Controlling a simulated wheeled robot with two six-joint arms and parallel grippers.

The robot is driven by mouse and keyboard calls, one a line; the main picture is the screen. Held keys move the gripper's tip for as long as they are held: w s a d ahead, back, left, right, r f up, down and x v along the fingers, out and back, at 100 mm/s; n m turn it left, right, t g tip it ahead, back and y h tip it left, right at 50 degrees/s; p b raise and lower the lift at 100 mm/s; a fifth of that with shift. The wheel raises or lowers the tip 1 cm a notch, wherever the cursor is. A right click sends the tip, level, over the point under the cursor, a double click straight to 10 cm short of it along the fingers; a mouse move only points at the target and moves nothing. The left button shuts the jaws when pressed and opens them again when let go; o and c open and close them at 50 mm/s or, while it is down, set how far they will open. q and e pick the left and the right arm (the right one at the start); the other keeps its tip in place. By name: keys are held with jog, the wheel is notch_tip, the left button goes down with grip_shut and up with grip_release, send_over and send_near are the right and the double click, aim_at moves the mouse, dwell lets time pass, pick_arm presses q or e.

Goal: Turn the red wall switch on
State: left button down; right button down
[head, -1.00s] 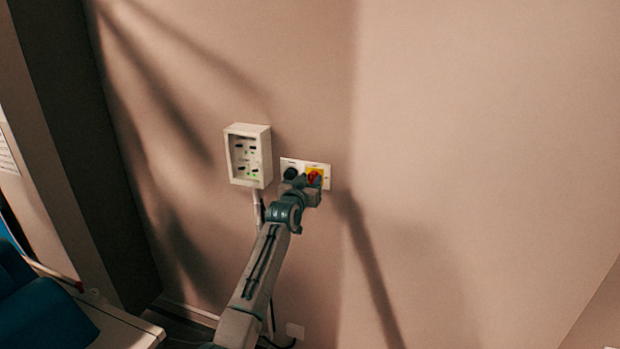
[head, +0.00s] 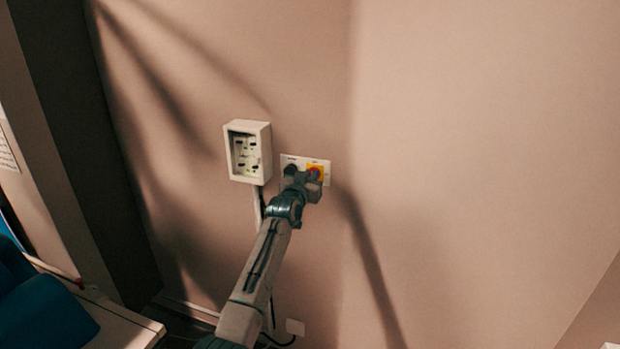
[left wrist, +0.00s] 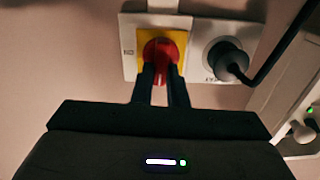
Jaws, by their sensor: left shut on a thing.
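The red wall switch (left wrist: 162,55) is a round knob on a yellow square plate (left wrist: 180,28), set in a white wall panel. In the head view the red switch (head: 315,172) shows only partly, behind my left gripper. My left gripper (left wrist: 161,82) is shut on the red switch, with one dark finger on each side of the knob. The finger contact is partly hidden by the knob and fingers. Whether the knob stands at on or off cannot be read. My right gripper is not in view.
A black plug (left wrist: 226,58) with a cable sits in the socket beside the switch. A white wall box (head: 262,128) with several small controls is to the left in the head view. The wall to the right is bare. Blue padding (head: 48,318) lies at lower left.

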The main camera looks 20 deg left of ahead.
pick_arm(q)
jog(key=m+b, duration=0.2)
jog(key=m, duration=0.3)
jog(key=f+m+b, duration=0.1)
jog(key=m+b, duration=0.2)
jog(key=m, duration=0.3)
jog(key=d+m+b, duration=0.1)
jog(key=m+b, duration=0.2)
jog(key=m, duration=0.3)
jog(key=shift+f, duration=0.2)
jog(key=shift+m, duration=0.3)
jog(key=c, duration=1.4)
grip_release()
jog(key=shift+d, duration=0.1)
jog(key=shift+c, duration=0.2)
jog(key=shift+s, duration=0.1)
